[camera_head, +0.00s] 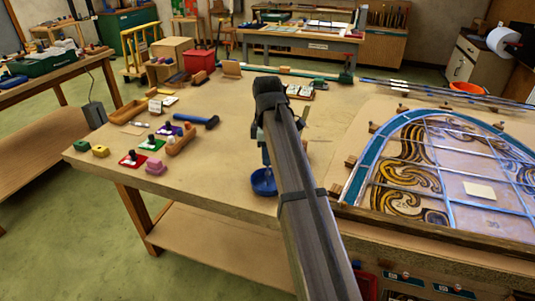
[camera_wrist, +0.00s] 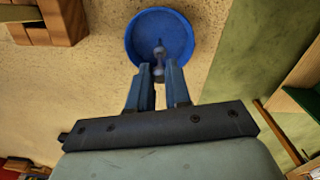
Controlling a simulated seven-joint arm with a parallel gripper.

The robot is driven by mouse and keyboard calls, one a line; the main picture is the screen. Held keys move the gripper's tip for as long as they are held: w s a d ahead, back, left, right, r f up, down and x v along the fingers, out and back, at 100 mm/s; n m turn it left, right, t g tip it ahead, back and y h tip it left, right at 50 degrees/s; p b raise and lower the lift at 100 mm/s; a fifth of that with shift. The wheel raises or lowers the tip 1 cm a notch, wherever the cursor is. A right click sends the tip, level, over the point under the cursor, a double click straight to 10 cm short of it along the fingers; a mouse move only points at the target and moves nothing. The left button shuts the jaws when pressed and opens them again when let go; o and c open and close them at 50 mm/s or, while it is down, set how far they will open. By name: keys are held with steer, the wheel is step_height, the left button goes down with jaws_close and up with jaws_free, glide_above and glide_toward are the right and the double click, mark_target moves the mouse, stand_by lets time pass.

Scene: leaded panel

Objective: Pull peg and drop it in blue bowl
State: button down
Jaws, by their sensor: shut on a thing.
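The blue bowl (camera_head: 262,185) stands near the front edge of the workbench, partly hidden behind my arm. In the wrist view the blue bowl (camera_wrist: 138,34) lies just beyond my fingertips. My gripper (camera_wrist: 159,72) is shut on a small grey peg (camera_wrist: 158,50), which shows between the two blue fingers. The peg's far end appears over the inside of the bowl; its height above the bowl I cannot tell. In the head view the peg is not clearly visible and my arm covers most of the gripper.
The workbench (camera_head: 235,150) holds coloured pads, small blocks and a blue-headed hammer (camera_head: 200,121) left of the bowl. A leaded glass panel (camera_head: 440,165) lies to the right. A red box (camera_head: 198,61) stands behind. The bench's front edge is close to the bowl.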

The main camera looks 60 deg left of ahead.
steer(key=shift+f, duration=0.3)
steer(key=c, duration=1.2)
jaws_free()
steer(key=shift+o, duration=1.1)
steer(key=shift+r, duration=0.2)
step_height(320, 180, up, 14)
steer(key=shift+f, duration=0.2)
